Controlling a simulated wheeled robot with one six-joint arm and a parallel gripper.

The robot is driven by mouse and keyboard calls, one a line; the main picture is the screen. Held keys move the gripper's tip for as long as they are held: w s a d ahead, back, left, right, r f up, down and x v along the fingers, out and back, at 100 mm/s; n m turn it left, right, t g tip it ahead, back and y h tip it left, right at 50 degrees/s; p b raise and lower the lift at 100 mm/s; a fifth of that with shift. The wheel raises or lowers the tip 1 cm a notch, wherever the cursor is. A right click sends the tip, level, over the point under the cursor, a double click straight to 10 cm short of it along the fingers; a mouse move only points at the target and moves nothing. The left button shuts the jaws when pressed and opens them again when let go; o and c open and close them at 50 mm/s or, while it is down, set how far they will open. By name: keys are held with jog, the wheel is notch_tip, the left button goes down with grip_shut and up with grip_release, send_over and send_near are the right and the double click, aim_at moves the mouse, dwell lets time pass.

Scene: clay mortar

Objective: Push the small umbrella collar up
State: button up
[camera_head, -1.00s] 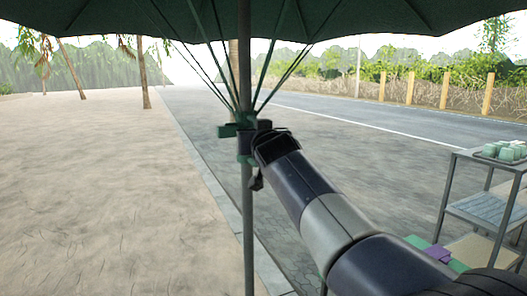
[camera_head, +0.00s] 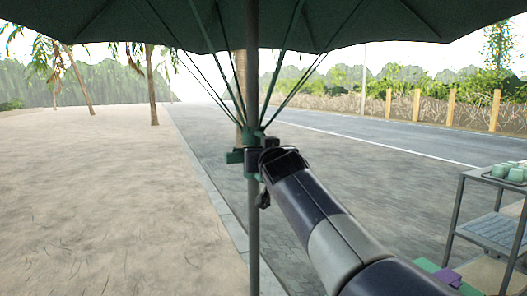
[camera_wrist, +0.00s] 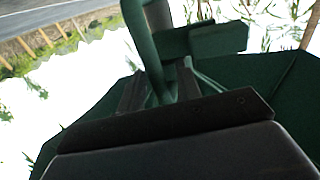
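The umbrella's small green collar (camera_head: 236,156) sits around the grey pole (camera_head: 253,230), below the point where the thin ribs meet. My gripper (camera_head: 255,160) is at the collar, coming from the right. In the wrist view, its two dark fingers (camera_wrist: 160,88) lie close on either side of a green part at the pole and appear shut on it. A green block of the collar (camera_wrist: 205,40) sticks out to the right there. The fingertips are partly hidden in the head view. The dark green canopy (camera_head: 330,25) is spread overhead.
A metal cart (camera_head: 455,220) with a tray of pale green items (camera_head: 512,172) stands at the right. Sand (camera_head: 90,200) lies left of the pole and a paved road (camera_head: 400,135) lies to the right.

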jog(key=shift+s, duration=0.15)
jog(key=s+d+b, duration=0.1)
jog(key=s+b, duration=0.2)
jog(key=s, duration=0.7)
jog(key=shift+s+b, duration=0.25)
jog(key=shift+b, duration=0.1)
jog(key=shift+w+d, duration=0.1)
jog(key=shift+w, duration=0.05)
jog(key=w+p, duration=0.1)
jog(key=w, duration=0.2)
jog(key=w+p, duration=0.1)
jog(key=w, duration=0.3)
jog(key=w+a+p, duration=0.1)
jog(key=w+p, duration=0.1)
jog(key=w, duration=0.1)
jog(key=shift+w+a+r, duration=0.1)
jog(key=shift+w, duration=0.25)
jog(key=shift+s+f+b, duration=0.1)
jog(key=shift+f+b, duration=0.25)
jog(key=shift+b, duration=0.1)
